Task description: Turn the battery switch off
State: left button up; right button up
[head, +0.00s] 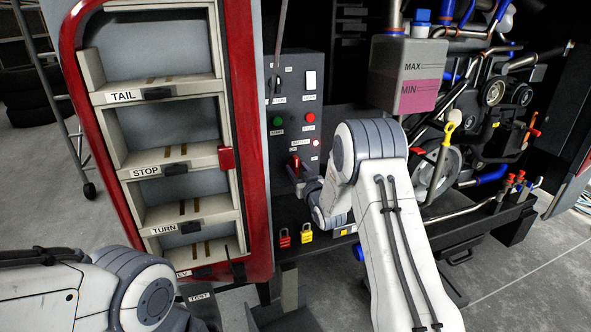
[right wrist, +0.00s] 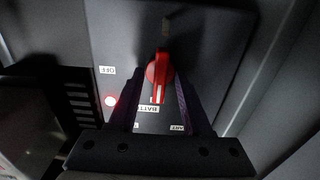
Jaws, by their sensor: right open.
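The battery switch is a red rotary knob (head: 294,163) low on the dark control panel (head: 287,85). In the right wrist view the red knob (right wrist: 158,75) shows large, its handle along the picture's vertical. A white OFF label (right wrist: 107,70) lies to its left there, and a partly covered BATT label (right wrist: 147,108) just below it. My right gripper (head: 301,180) is at the knob, partly hidden by its own wrist. In the wrist view its open fingers (right wrist: 158,92) stand on either side of the handle, with gaps visible. My left arm is at lower left; its gripper is not discernible.
A lit red lamp (right wrist: 110,101) glows beside the switch. A red-framed lamp rack (head: 160,95) stands left of the panel. Red (head: 284,238) and yellow (head: 306,233) padlocks hang below. A coolant tank (head: 408,75) and engine parts crowd the right. Grey floor (head: 500,285) is open at lower right.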

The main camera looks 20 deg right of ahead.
grip_shut()
jog(key=m, duration=0.3)
jog(key=shift+f+m+b, duration=0.1)
jog(key=shift+m+b, duration=0.3)
jog(key=shift+m, duration=1.1)
jog(key=shift+m, duration=1.2)
jog(key=m, duration=0.3)
jog(key=shift+m, duration=0.3)
